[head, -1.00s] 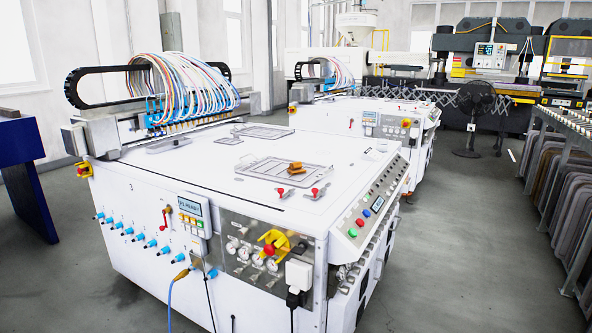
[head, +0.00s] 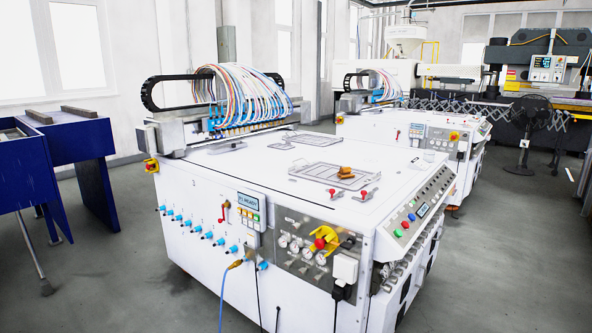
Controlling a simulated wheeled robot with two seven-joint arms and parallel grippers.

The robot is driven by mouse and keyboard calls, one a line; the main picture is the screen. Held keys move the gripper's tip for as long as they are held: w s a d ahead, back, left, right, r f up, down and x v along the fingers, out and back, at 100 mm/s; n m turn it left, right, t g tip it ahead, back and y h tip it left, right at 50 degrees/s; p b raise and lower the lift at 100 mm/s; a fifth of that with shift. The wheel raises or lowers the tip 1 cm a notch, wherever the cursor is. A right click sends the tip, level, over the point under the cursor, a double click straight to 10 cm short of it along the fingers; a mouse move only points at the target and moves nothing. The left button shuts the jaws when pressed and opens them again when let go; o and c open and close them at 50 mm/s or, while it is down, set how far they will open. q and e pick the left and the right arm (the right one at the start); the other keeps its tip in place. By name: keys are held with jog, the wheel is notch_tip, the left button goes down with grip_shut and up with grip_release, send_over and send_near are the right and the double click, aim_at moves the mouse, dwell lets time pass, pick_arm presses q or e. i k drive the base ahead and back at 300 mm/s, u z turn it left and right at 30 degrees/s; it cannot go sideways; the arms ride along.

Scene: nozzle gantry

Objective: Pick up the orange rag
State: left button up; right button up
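The orange rag (head: 345,172) is a small crumpled orange-brown bundle. It lies on a metal tray (head: 310,174) on the white top of the gantry machine (head: 240,184). The rag is some distance ahead of me, near the right part of the machine top. Neither of my grippers shows in the head view.
Two red-handled clamps (head: 364,194) stand in front of the tray. A hose-filled gantry (head: 240,95) spans the machine's back left. Blue tables (head: 85,140) stand at left. A blue cable (head: 222,300) hangs from the machine front. Grey floor is open at right.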

aim_at(345, 172)
jog(key=u, duration=0.55)
jog(key=i, duration=1.1)
jog(key=u, duration=0.15)
